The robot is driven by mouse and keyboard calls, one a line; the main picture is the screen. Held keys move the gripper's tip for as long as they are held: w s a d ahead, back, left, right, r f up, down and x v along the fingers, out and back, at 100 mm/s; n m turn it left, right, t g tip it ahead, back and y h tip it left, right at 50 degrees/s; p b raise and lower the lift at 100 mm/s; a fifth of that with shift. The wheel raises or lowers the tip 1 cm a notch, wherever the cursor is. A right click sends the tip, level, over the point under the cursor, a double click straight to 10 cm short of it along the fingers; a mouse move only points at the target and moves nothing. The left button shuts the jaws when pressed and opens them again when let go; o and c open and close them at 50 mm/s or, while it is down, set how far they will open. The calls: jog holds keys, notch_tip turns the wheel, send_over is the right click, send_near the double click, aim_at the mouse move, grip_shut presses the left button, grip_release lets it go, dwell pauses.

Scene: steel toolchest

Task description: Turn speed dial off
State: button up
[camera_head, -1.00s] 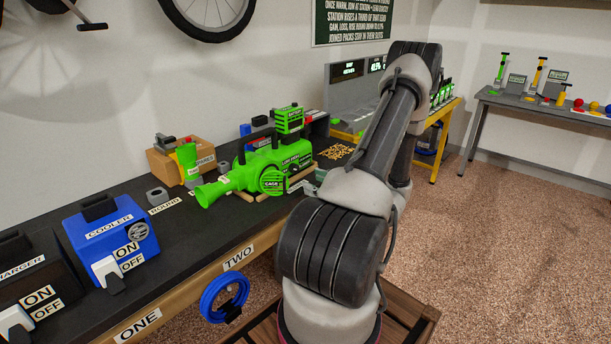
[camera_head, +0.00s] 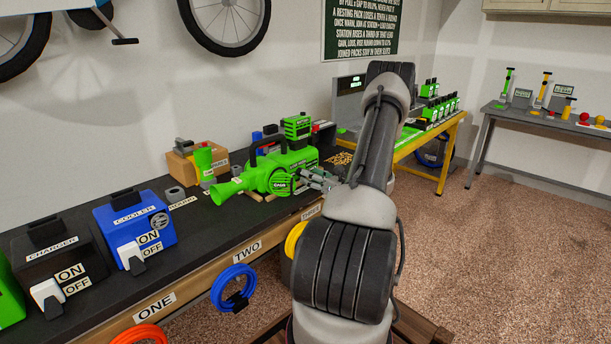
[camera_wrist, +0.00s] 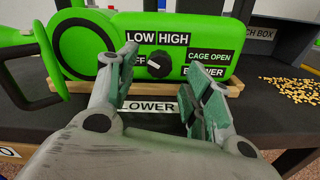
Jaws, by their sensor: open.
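The green blower (camera_head: 285,168) lies on the dark bench in the head view, its nozzle pointing left. In the wrist view its side panel (camera_wrist: 215,27) faces me. A round black dial (camera_wrist: 159,62) sits there below the LOW (camera_wrist: 140,33) and HIGH (camera_wrist: 173,39) labels. A label left of the dial is partly hidden by my left finger; "FF" shows. A pale mark shows on the dial's left; its exact setting is hard to tell. My gripper (camera_wrist: 165,65) is open and empty, its fingers spread on either side of the dial in this view. I cannot tell whether they touch the panel.
Wooden strips (camera_wrist: 250,88) lie under the blower. Yellow pellets (camera_wrist: 290,88) are scattered to its right. In the head view, the cooler (camera_head: 133,222) and charger (camera_head: 60,262) stand on the bench to the left, and a cardboard box (camera_head: 180,166) is behind the nozzle.

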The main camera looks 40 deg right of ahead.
jog(key=shift+w+a, duration=0.15)
jog(key=shift+w, duration=1.65)
jog(key=shift+c, duration=0.4)
jog(key=c, duration=0.9)
jog(key=shift+c, duration=0.2)
jog(key=shift+n, duration=2.9)
